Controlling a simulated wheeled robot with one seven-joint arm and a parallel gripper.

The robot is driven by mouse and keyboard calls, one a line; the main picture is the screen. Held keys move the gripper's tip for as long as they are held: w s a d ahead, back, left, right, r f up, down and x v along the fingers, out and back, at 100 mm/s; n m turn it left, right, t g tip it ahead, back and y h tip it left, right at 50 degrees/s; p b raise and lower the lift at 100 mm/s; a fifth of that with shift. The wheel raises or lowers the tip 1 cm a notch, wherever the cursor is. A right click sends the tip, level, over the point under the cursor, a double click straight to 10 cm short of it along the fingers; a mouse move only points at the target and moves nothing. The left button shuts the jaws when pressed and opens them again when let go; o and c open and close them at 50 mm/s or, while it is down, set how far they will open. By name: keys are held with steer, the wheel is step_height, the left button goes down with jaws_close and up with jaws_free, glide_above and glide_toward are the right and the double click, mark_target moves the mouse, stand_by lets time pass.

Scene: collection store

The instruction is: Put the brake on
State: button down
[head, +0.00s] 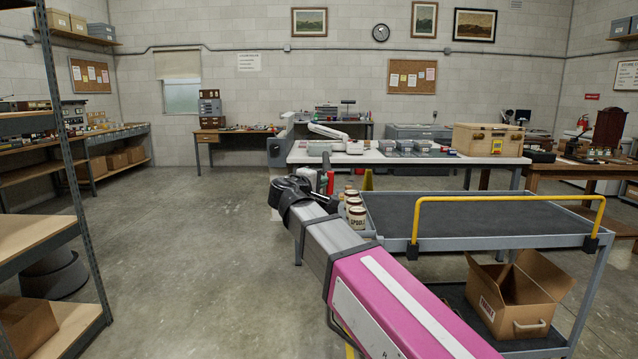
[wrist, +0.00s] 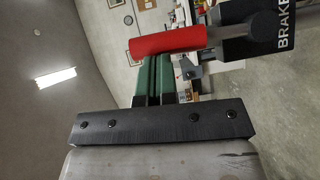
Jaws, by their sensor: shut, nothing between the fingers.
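In the wrist view a red cylindrical handle (wrist: 168,40) joins a black block marked BRAKE (wrist: 262,30), with a small metal bracket under it. My gripper (wrist: 154,62) shows as two green fingers close together, with nothing between them. Its tips end at the lower edge of the red handle, which lies across them in the picture; I cannot tell whether they touch. In the head view my arm reaches to the left end of a grey trolley (head: 474,218) with a yellow push bar. A small red part (head: 330,182) shows there, probably the brake handle; my gripper is not clear in this view.
Several lidded jars (head: 355,208) stand at the trolley's left end, close to my arm. An open cardboard box (head: 515,295) sits on its lower shelf. A white worktable (head: 420,158) stands behind. A shelf rack (head: 65,150) is at far left; the floor between is clear.

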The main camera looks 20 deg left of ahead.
steer(key=shift+w+d+r+m+g+y, duration=0.1)
steer(key=shift+w+d+m+g+y, duration=0.1)
steer(key=shift+d+m+g, duration=0.3)
steer(key=shift+w+d+r+m+g+y, duration=0.1)
steer(key=shift+d+m+g+y, duration=0.1)
steer(key=shift+d+m, duration=0.5)
steer(key=w+d+f+m+g+y, duration=0.1)
steer(key=d+f+m+g+y, duration=0.1)
steer(key=d, duration=0.4)
steer(key=shift+w+m+y, duration=0.3)
steer(key=shift+m+y, duration=0.3)
steer(key=shift+m, duration=0.3)
steer(key=shift+d+f+g, duration=0.15)
steer(key=shift+f+g, duration=0.05)
steer(key=shift+g, duration=0.1)
steer(key=shift+r, duration=0.1)
